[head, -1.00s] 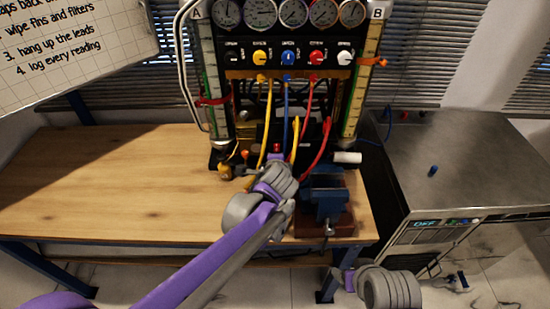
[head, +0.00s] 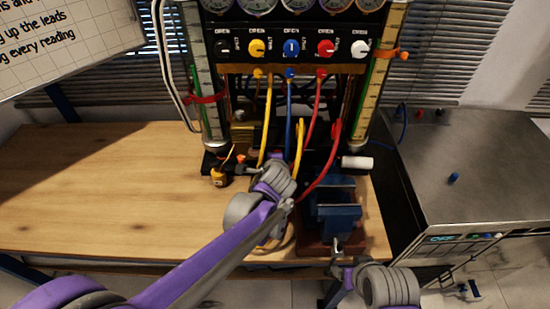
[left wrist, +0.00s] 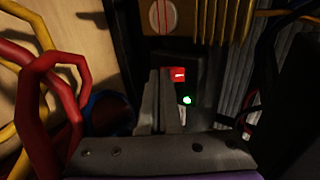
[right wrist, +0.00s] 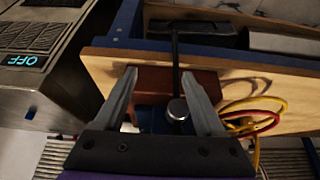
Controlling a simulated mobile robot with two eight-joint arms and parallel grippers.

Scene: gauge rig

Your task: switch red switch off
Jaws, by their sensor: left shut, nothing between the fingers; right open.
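The red switch (left wrist: 179,74) shows in the left wrist view on a dark housing, with a lit green lamp (left wrist: 187,100) just below it. My left gripper (left wrist: 162,72) is shut and empty, its fingertips close beside the switch on its left; I cannot tell if they touch. In the head view my left gripper (head: 272,180) is at the foot of the gauge rig (head: 240,46) and hides the switch. My right gripper (right wrist: 160,88) is open and empty, low before the bench's front edge, below the blue vise.
A blue vise (head: 333,210) stands right of my left gripper. Red, yellow and blue hoses (head: 289,120) hang in front of the rig. A metal cabinet (head: 460,175) with an OFF display stands at the right. The bench (head: 100,185) is clear at the left.

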